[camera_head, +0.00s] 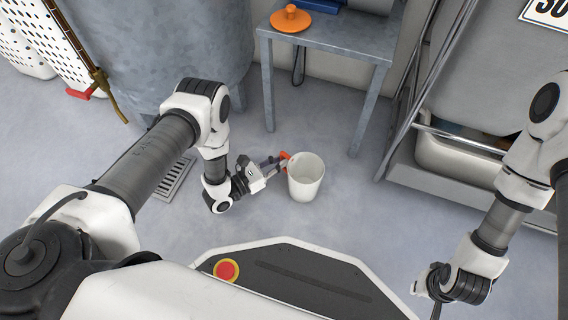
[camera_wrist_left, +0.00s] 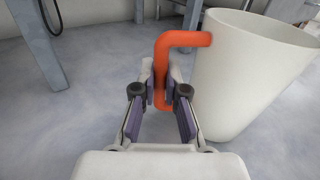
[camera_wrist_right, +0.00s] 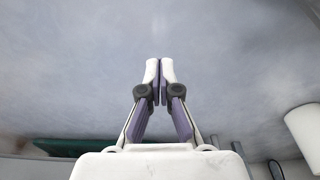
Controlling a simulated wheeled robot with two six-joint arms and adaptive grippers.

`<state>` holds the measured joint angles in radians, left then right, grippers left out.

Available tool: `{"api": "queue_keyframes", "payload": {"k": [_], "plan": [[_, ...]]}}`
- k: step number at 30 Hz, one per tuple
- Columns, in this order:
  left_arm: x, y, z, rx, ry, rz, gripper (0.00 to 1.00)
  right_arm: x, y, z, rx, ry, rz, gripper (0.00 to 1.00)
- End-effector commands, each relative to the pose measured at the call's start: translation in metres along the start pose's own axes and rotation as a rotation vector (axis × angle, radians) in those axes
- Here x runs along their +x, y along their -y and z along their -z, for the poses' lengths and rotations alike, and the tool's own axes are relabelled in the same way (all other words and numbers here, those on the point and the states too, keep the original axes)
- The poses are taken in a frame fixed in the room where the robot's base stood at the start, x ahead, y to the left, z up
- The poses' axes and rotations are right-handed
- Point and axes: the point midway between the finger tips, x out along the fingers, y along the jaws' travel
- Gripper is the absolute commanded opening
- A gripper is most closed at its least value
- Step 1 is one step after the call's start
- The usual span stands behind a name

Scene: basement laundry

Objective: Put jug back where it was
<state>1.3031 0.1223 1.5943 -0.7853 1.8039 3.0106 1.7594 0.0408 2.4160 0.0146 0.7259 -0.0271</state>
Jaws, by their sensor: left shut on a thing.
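The jug (camera_head: 306,180) is a white, open-topped vessel with an orange handle (camera_wrist_left: 183,40). It is upright in front of the metal table, and I cannot tell whether its base touches the floor. My left gripper (camera_head: 282,160) is shut on the handle, at the jug's left side. In the left wrist view the handle's lower part is between the fingers (camera_wrist_left: 160,92), and the jug's white wall (camera_wrist_left: 245,75) is to their right. My right gripper (camera_wrist_right: 160,72) is shut and empty, with its fingertips together. In the head view it is low at the right, mostly hidden by its wrist.
A grey metal table (camera_head: 335,45) stands behind the jug, bearing an orange lid-like disc (camera_head: 290,19) and a blue object (camera_head: 325,4). A large grey tank (camera_head: 155,50) is at the left, a floor drain (camera_head: 175,180) below it. A metal-framed unit (camera_head: 460,165) stands right. Floor around the jug is clear.

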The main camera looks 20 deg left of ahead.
Motion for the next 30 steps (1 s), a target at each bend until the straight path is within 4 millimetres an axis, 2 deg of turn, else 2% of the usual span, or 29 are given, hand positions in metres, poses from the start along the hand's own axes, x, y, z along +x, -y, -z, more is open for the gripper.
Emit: {"api": "queue_keyframes", "payload": {"k": [4,5,6,15,18,20,30], "plan": [[0.000,0.000,-0.003,0.000,0.000,0.000,0.00,-0.003,0.000,0.001,-0.001,-0.003,0.000,0.00],[0.000,0.000,-0.002,0.000,-0.001,0.000,0.22,-0.003,0.000,0.001,-0.001,-0.003,0.000,0.00],[0.000,0.000,-0.002,0.000,-0.001,0.000,0.36,-0.003,0.000,0.001,-0.001,-0.003,0.000,0.00],[-0.001,0.000,-0.003,0.000,-0.001,0.000,0.36,-0.004,0.000,0.001,-0.001,-0.001,0.000,0.00],[-0.008,0.000,-0.004,-0.001,-0.002,-0.002,0.36,-0.009,0.000,0.000,0.000,0.002,0.001,0.00],[-0.017,0.000,-0.005,-0.003,-0.004,-0.002,0.36,-0.015,0.000,-0.001,0.002,0.006,0.001,0.00],[-0.100,-0.001,-0.006,-0.005,-0.003,-0.002,0.36,-0.053,0.001,-0.011,0.017,0.039,0.006,0.00]]}}
